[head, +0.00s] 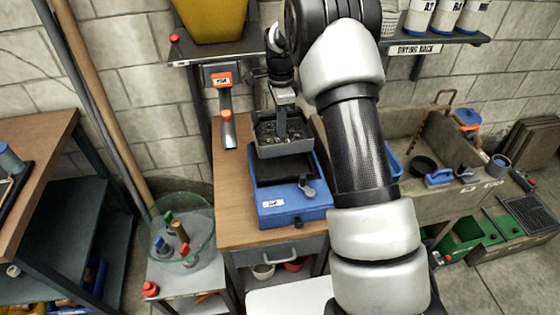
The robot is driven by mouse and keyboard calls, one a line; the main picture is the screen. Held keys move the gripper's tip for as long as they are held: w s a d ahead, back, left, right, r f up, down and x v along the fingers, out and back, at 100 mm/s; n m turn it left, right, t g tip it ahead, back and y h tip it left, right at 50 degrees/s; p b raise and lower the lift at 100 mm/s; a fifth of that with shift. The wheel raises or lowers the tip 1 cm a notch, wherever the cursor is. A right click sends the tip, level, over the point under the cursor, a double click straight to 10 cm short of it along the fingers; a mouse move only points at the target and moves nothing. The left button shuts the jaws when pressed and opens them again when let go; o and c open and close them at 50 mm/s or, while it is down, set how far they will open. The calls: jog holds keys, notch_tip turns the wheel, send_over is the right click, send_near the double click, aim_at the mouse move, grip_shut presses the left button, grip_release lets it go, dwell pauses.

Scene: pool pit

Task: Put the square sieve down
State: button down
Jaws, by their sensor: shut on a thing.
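The square sieve (284,149) is a dark grey square frame with a mesh floor and some bits of material in it. My gripper (282,112) comes down from above and is shut on the sieve, with its fingers partly hidden inside the frame. The sieve is over the back part of a blue box-shaped device (295,202) with a black top. I cannot tell whether the sieve touches the device or hangs just above it. My arm covers the area to the right of the sieve.
The device stands on a wooden-topped bench (232,190). A handheld tool with a red label (224,82) is behind it to the left. A glass bowl (182,235) with small items stands at lower left. A shelf with a yellow bin (213,20) is above. A sink (415,140) is at right.

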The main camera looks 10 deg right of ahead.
notch_tip(320, 180, down, 10)
jog(key=shift+w+r, duration=0.1)
jog(key=shift+w, duration=0.05)
dwell(0.3)
jog(key=shift+f, duration=0.2)
jog(key=c, duration=1.8)
grip_release()
jog(key=shift+c, duration=0.2)
